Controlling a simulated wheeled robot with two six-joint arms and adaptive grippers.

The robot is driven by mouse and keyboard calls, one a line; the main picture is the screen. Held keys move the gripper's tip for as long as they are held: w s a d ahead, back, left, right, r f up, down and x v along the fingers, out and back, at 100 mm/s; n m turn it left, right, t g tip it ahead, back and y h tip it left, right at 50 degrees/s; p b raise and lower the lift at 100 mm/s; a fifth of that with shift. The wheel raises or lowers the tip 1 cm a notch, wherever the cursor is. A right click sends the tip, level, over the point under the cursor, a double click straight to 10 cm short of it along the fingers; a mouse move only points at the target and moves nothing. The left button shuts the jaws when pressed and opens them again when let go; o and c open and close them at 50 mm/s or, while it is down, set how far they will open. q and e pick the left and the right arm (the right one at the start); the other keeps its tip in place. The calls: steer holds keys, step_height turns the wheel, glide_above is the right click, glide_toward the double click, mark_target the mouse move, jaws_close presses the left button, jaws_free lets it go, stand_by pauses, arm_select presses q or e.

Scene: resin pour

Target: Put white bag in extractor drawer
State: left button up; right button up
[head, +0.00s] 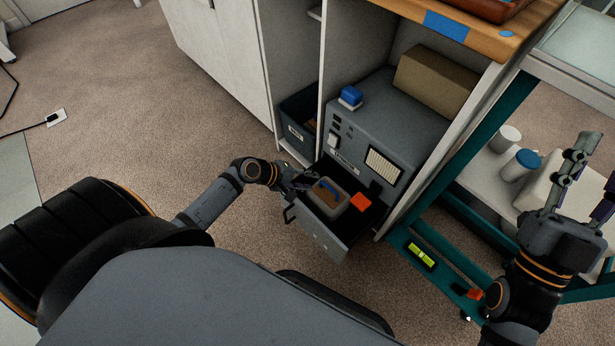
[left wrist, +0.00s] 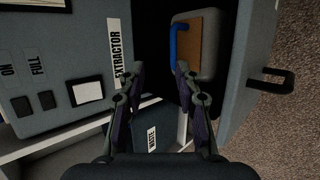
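The extractor (head: 375,125) is a grey cabinet unit with its drawer (head: 326,238) pulled open. A pale grey-white bag-like thing (head: 331,207) with a brown plate and blue handle lies in the drawer; it also shows in the left wrist view (left wrist: 208,72). I cannot tell whether this is the white bag. An orange piece (head: 361,202) is beside it. My left gripper (left wrist: 160,69) is open and empty at the drawer, one fingertip close to the blue handle's end. My right gripper (head: 600,163) looks open and empty, above the cart at right.
A dark waste bin (head: 296,134) stands left of the extractor. A blue-topped block (head: 350,97) and a cardboard box (head: 436,82) sit on the extractor. The teal-framed cart (head: 404,232) holds a white blocky thing (head: 536,191) and a blue-lidded jar (head: 521,165). The carpet at left is mostly clear.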

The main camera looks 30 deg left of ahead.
arm_select(q)
steer(key=w+r+m+t+y, duration=0.2)
steer(key=w+r+m+t, duration=0.3)
steer(key=r, duration=0.7)
steer(key=w+r+m+t+y, duration=0.1)
steer(key=r+m+t+y, duration=0.1)
steer(key=r+t, duration=0.75)
steer(key=s+r+m+t, duration=0.2)
steer(key=s+r+m, duration=0.2)
steer(key=r, duration=0.7)
steer(key=s+d+r+m+t, duration=0.1)
steer(key=s+r+m+t, duration=0.2)
steer(key=s+r, duration=0.4)
step_height(320, 180, up, 6)
steer(key=shift+f+m+t, duration=0.2)
steer(key=shift+m+t, duration=0.15)
steer(key=shift+m, duration=0.05)
